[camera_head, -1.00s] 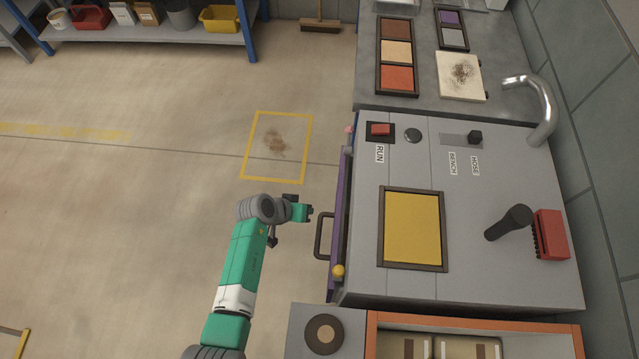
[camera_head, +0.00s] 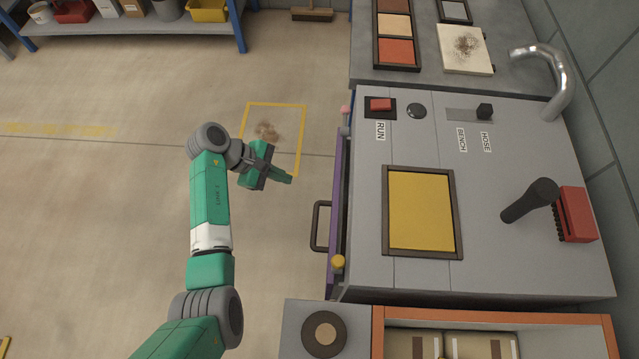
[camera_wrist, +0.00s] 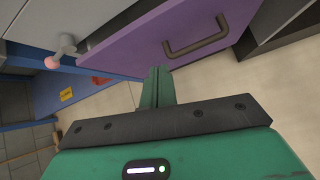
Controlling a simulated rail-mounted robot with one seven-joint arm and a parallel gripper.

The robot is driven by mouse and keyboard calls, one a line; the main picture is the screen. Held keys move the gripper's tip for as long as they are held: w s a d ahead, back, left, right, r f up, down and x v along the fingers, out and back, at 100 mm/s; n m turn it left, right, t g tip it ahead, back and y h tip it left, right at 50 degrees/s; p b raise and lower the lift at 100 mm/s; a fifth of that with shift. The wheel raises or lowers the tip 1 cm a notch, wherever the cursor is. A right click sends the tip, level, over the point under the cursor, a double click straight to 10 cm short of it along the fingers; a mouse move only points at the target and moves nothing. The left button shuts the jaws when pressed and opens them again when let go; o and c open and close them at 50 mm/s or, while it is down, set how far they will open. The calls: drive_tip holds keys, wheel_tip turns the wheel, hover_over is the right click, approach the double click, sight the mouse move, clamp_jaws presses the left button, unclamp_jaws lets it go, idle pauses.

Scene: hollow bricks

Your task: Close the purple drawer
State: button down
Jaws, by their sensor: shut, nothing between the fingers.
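The purple drawer (camera_head: 335,205) is on the left side of the grey cabinet, seen nearly edge-on from above. A narrow dark strip shows between its front and the cabinet, so it looks slightly open. Its dark bar handle (camera_head: 316,226) sticks out to the left. In the wrist view the purple front (camera_wrist: 137,42) and handle (camera_wrist: 197,46) fill the upper middle. My gripper (camera_head: 290,180) is shut and empty, left of the drawer and farther back than the handle. In the wrist view its green fingertips (camera_wrist: 156,70) point at the purple front's lower edge; contact cannot be told there.
The grey cabinet top (camera_head: 320,345) at lower front holds a round disc. A yellow knob (camera_head: 338,262) and a pink knob (camera_head: 346,112) stick out near the drawer's ends. The floor to the left is clear, with a yellow marked square (camera_head: 275,104).

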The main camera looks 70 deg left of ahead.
drive_tip(key=w+d+f+n+b, duration=0.1)
drive_tip(key=w+f+b, duration=0.1)
drive_tip(key=w+d+f+b, duration=0.1)
drive_tip(key=w+f+b, duration=0.1)
drive_tip(key=w, duration=0.1)
drive_tip(key=w+d+f+n+b, duration=0.1)
drive_tip(key=w+d+f+b, duration=0.1)
drive_tip(key=w+b, duration=0.1)
drive_tip(key=shift+w+f+n+h, duration=0.25)
drive_tip(key=shift+f+n+h, duration=0.05)
drive_tip(key=shift+w+d+r, duration=0.15)
drive_tip(key=shift+w+d, duration=0.05)
drive_tip(key=shift+w, duration=0.1)
